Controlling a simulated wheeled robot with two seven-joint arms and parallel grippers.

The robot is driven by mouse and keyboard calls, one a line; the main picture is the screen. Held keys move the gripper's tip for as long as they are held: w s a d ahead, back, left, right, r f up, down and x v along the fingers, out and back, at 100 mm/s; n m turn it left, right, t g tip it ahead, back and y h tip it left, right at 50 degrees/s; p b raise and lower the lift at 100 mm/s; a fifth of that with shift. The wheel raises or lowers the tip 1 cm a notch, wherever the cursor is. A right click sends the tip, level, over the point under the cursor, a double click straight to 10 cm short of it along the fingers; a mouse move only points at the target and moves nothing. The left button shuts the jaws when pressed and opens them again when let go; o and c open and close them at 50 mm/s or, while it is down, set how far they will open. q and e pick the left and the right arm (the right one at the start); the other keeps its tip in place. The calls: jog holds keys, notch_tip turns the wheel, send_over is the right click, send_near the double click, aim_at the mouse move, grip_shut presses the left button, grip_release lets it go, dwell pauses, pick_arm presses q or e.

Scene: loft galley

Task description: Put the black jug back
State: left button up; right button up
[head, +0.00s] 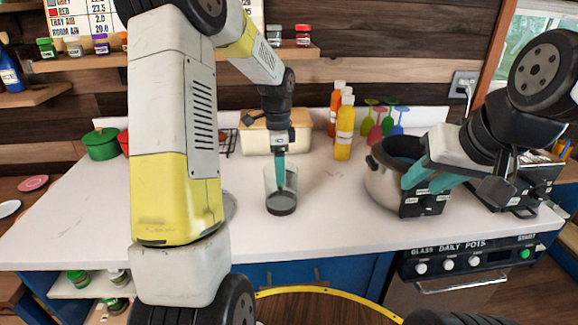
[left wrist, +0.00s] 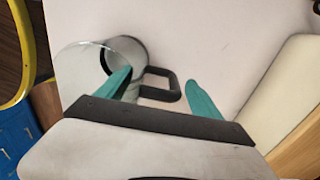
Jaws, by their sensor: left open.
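A clear glass jug with a dark bottom (head: 281,203) stands upright on the white counter in the head view. In the left wrist view the jug (left wrist: 95,65) shows its black handle (left wrist: 172,92). My left gripper (head: 280,172) points down at the jug from above. In the left wrist view its teal fingers (left wrist: 158,82) are apart, with the handle between them; one finger overlaps the jug's mouth. I cannot tell whether they touch it. My right gripper (head: 418,187) is open, its teal fingers apart in front of a silver round pot (head: 382,188).
A cream box (head: 262,140), orange and yellow bottles (head: 344,135) and coloured utensils (head: 385,122) stand at the back. A green pot (head: 101,144) is at left. A black control panel (head: 465,257) is below the counter at right. The counter's left part (head: 75,205) is clear.

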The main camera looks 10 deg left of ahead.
pick_arm(q)
notch_tip(320, 180, up, 9)
jog(key=shift+a+r, duration=0.1)
jog(key=shift+r, duration=0.4)
jog(key=s+d+r+n+t+h, duration=0.1)
jog(key=s+r+n+t, duration=0.2)
jog(key=s+n, duration=0.4)
jog(key=s+d+r+n+t+h, duration=0.1)
jog(key=s+r+n+t, duration=0.2)
jog(key=s, duration=1.4)
jog(key=n, duration=0.4)
jog(key=shift+d, duration=0.15)
jog(key=shift+s+r, duration=0.1)
jog(key=shift+r, duration=0.05)
